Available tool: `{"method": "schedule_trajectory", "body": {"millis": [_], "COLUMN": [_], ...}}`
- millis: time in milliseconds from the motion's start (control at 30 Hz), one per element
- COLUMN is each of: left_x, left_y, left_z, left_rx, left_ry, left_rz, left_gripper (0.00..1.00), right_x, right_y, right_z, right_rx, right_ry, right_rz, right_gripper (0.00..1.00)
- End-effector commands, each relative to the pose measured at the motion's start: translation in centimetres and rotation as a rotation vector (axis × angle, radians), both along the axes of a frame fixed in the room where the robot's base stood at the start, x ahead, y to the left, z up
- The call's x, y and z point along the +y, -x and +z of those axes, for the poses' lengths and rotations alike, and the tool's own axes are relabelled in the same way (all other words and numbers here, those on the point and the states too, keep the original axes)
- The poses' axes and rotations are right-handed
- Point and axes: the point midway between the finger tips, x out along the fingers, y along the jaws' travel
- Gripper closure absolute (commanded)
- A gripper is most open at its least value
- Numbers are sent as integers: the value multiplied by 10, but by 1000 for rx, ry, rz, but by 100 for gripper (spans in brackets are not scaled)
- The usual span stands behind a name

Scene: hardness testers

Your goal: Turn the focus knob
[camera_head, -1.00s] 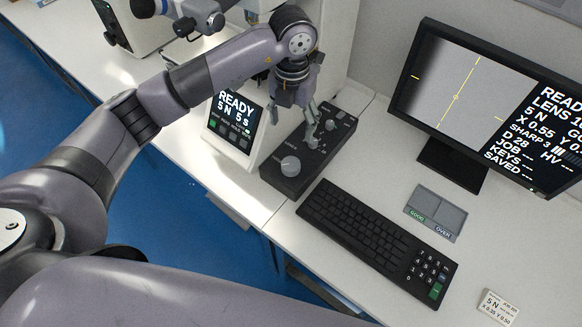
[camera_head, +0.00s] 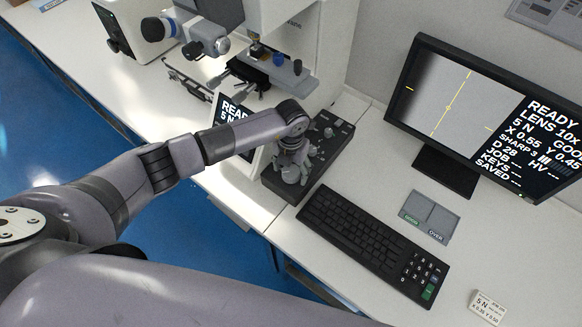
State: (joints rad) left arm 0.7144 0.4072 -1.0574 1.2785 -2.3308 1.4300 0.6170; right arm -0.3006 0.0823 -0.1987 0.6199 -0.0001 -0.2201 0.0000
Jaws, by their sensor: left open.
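A black control box (camera_head: 318,168) stands on the white bench beside the tester, with small knobs (camera_head: 328,132) toward its far end. My left gripper (camera_head: 292,174) points down over the near end of the box, at the large pale round knob. The fingers are open and seem to be on either side of this knob, but they mostly hide it, and contact cannot be told. The monitor (camera_head: 450,108) shows a grey picture with yellow cross lines and text including READY and SHARP 3. My right gripper is out of the picture.
The white tester (camera_head: 310,45) with its lenses rises behind the box, and its small screen (camera_head: 232,108) is partly behind my left arm. A black keyboard (camera_head: 372,243) lies close in front of the box. A grey two-part pad (camera_head: 430,215) and a small label block (camera_head: 487,307) lie to the right.

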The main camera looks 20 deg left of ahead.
Motion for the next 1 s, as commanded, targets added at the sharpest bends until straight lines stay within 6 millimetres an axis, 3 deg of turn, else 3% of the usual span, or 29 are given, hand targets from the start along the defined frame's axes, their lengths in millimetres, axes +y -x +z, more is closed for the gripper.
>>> {"method": "schedule_trajectory", "body": {"millis": [367, 1000], "left_x": [0, 0], "left_y": [0, 0], "left_z": [-5, -4], "left_rx": [-1, -1], "left_ry": [1, 1], "left_rz": [0, 0], "left_gripper": [37, 80], "right_x": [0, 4], "right_y": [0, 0], "right_z": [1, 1], "right_rx": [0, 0], "right_ry": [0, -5], "right_rz": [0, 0], "right_gripper": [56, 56]}}
